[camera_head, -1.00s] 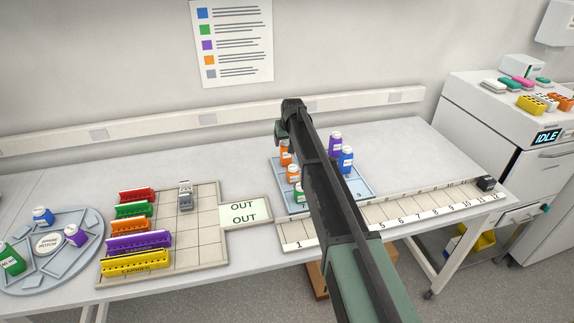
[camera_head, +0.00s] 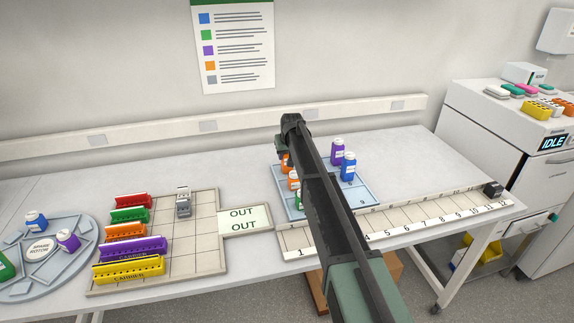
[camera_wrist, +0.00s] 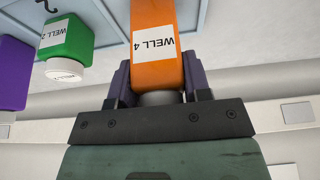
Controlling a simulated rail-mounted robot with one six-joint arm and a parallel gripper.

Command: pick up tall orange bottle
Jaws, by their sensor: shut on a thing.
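In the wrist view my gripper (camera_wrist: 161,95) is shut on an orange bottle (camera_wrist: 156,45) with a white label reading WELL 4. Its fingers sit on both sides near its cap, which is partly hidden. In the head view an orange bottle (camera_head: 286,164) shows just below my gripper (camera_head: 281,148) at the back left of the blue tray (camera_head: 358,195). My arm covers part of it there. A second orange bottle (camera_head: 293,181) stands nearer the front. I cannot tell whether the held bottle touches the tray.
A green bottle (camera_wrist: 66,45) labelled WELL 2 and a purple bottle (camera_wrist: 14,70) show beside the held one. Purple (camera_head: 337,151) and blue (camera_head: 348,168) bottles stand right of my arm. A numbered strip (camera_head: 440,222) lies in front. Coloured racks (camera_head: 133,247) are left.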

